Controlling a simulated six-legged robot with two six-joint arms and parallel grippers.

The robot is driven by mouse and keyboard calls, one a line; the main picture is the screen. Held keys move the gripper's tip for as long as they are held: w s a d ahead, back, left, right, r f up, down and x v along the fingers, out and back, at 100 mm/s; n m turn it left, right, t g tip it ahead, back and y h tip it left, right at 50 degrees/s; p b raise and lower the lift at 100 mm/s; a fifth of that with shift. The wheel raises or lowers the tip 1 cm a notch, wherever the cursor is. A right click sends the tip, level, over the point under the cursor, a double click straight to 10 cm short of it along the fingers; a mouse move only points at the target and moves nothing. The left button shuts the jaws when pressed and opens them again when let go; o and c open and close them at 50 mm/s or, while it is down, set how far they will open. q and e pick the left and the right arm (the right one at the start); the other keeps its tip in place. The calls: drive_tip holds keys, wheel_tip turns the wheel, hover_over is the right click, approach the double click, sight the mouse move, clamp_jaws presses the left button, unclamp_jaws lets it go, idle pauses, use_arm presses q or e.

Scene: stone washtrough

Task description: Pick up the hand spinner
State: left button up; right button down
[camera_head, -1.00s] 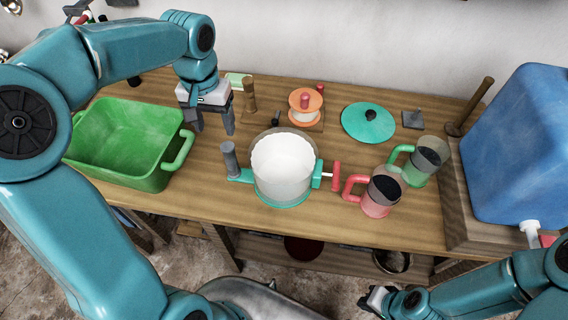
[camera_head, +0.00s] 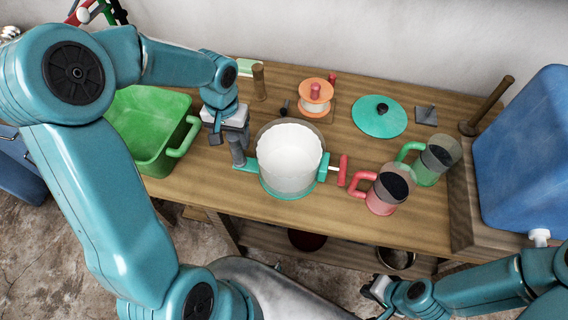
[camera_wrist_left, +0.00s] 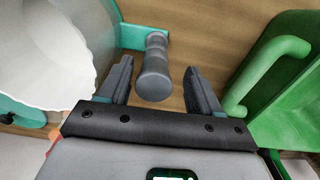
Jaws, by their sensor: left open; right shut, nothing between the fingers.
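The hand spinner appears to be the pot with a white drum (camera_head: 290,158), a teal base and a clear outer wall. A grey upright grip (camera_head: 237,152) stands on its left arm, and a red crank handle (camera_head: 342,171) is on its right. My left gripper (camera_head: 229,137) is open at the grey grip. In the left wrist view the grip (camera_wrist_left: 154,75) stands between the two open fingers, with gaps on both sides. The white drum (camera_wrist_left: 45,55) is at the left there. My right gripper (camera_head: 376,290) is shut and empty, low in front of the bench.
A green tub (camera_head: 150,125) stands left, close beside my left gripper; its handle (camera_wrist_left: 265,75) is near the right finger. Red (camera_head: 388,190) and green (camera_head: 432,162) mugs stand right of the spinner. A teal lid (camera_head: 379,117) and orange spool (camera_head: 316,97) lie behind.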

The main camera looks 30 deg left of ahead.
sight(236, 147)
use_arm(q)
drive_tip(key=f, duration=0.4)
drive_tip(key=shift+w+d, duration=0.15)
drive_tip(key=shift+d, duration=0.15)
drive_tip(key=shift+a+f, duration=0.1)
drive_tip(key=shift+f, duration=0.25)
drive_tip(key=shift+c, duration=1.2)
clamp_jaws()
drive_tip(key=shift+r, duration=0.1)
drive_tip(key=shift+w+r, duration=0.1)
